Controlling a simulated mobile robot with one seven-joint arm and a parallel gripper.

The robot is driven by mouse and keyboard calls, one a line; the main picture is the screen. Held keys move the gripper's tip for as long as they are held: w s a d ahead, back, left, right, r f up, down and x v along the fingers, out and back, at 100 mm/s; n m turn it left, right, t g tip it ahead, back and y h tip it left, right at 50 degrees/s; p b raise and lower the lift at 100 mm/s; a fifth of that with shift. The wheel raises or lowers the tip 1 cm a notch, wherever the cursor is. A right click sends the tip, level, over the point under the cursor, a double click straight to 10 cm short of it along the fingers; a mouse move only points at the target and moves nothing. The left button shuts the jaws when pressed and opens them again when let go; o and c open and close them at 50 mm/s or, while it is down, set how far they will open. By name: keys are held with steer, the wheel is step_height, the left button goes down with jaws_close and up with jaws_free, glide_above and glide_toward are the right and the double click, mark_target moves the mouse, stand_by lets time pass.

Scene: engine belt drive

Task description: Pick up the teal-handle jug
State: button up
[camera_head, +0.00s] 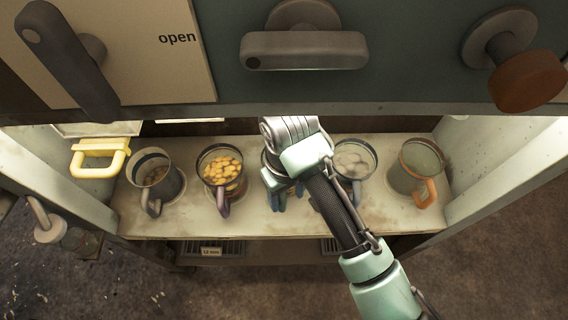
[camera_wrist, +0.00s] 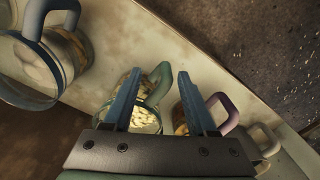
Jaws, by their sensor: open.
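The teal-handle jug (camera_wrist: 161,84) shows in the wrist view, a clear jug with pale, rounded pieces inside. Its handle lies between the two blue fingers of my gripper (camera_wrist: 159,76). I cannot tell whether the fingers reach down around the handle or stay above it. In the head view, my gripper (camera_head: 287,198) and wrist hide most of this middle jug (camera_head: 266,160); only part of its left rim shows. The gripper is open, with no contact visible.
On the same shelf (camera_head: 330,222) stand a grey-handle jug (camera_head: 155,176), a purple-handle jug (camera_head: 221,172), a blue-grey-handle jug (camera_head: 354,160) and an orange-handle jug (camera_head: 414,166). A panel with knobs (camera_head: 305,50) overhangs the shelf. A yellow handle (camera_head: 98,160) is at left.

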mark_target(283, 208)
steer(key=f+b, duration=0.1)
steer(key=f, duration=0.3)
steer(key=f+b, duration=0.1)
steer(key=f, duration=0.1)
steer(key=shift+s+a+f+b, duration=0.15)
steer(key=shift+a+f+b, duration=0.15)
steer(key=shift+a, duration=0.1)
steer(key=shift+r, duration=0.1)
jaws_close()
stand_by(0.9)
